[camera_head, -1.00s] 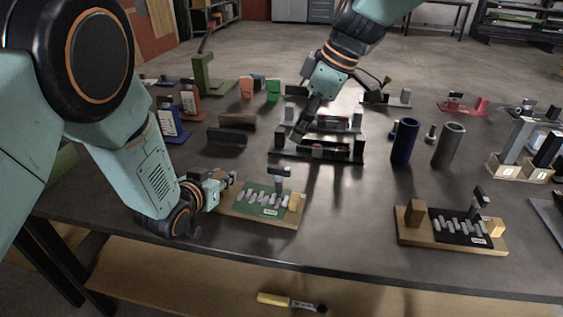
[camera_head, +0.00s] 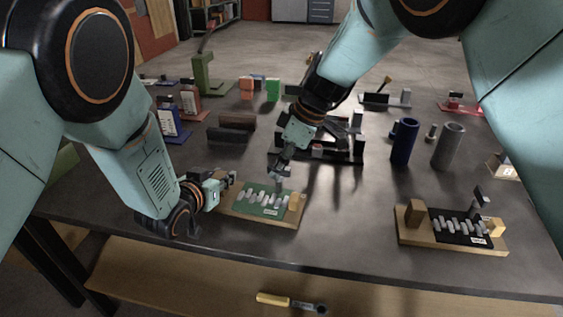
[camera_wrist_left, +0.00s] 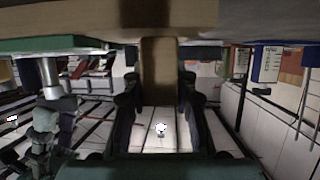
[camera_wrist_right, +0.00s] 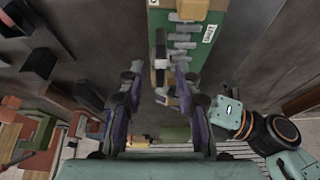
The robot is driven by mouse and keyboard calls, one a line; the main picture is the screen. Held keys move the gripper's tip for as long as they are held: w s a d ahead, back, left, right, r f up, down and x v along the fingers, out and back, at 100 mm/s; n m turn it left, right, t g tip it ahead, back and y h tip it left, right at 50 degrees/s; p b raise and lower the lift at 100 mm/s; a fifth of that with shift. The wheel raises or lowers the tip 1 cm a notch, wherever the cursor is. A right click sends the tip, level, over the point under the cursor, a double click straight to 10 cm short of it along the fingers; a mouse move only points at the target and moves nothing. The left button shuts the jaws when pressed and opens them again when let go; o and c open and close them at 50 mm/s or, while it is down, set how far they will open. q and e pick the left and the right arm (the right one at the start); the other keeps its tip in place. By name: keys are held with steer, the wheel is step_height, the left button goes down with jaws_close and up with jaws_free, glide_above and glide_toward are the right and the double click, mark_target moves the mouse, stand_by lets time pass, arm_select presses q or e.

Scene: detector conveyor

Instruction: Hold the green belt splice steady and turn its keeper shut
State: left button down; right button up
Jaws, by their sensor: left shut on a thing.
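The green belt splice (camera_head: 259,208) lies on the table on a wooden base, with several grey bars across it. My left gripper (camera_head: 230,180) is shut on the wooden block at the base's left end; that block (camera_wrist_left: 159,75) shows between the fingers in the left wrist view. The keeper (camera_wrist_right: 160,65), a dark and grey upright piece, stands at the splice's far edge. My right gripper (camera_wrist_right: 158,78) is open, one finger on each side of the keeper. In the head view the right gripper (camera_head: 279,165) partly hides the keeper, and contact cannot be told.
A similar black splice (camera_head: 460,229) on a wooden base stands at the right. A blue cylinder (camera_head: 404,143) and a grey cylinder (camera_head: 448,146) stand behind it. A dark fixture (camera_head: 345,150) lies beyond my right gripper. The table between the two splices is clear.

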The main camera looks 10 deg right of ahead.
steer(key=shift+c, duration=0.3)
jaws_close()
steer(key=shift+s+m, duration=0.1)
steer(key=shift+m, duration=0.2)
steer(key=shift+a+m+t+h, duration=0.1)
steer(key=shift+m+t+h, duration=0.3)
steer(key=shift+m, duration=0.9)
steer(key=shift+m+t+h, duration=0.3)
steer(key=shift+m+t, duration=0.1)
steer(key=shift+m, duration=0.9)
steer(key=shift+o, duration=0.3)
jaws_free()
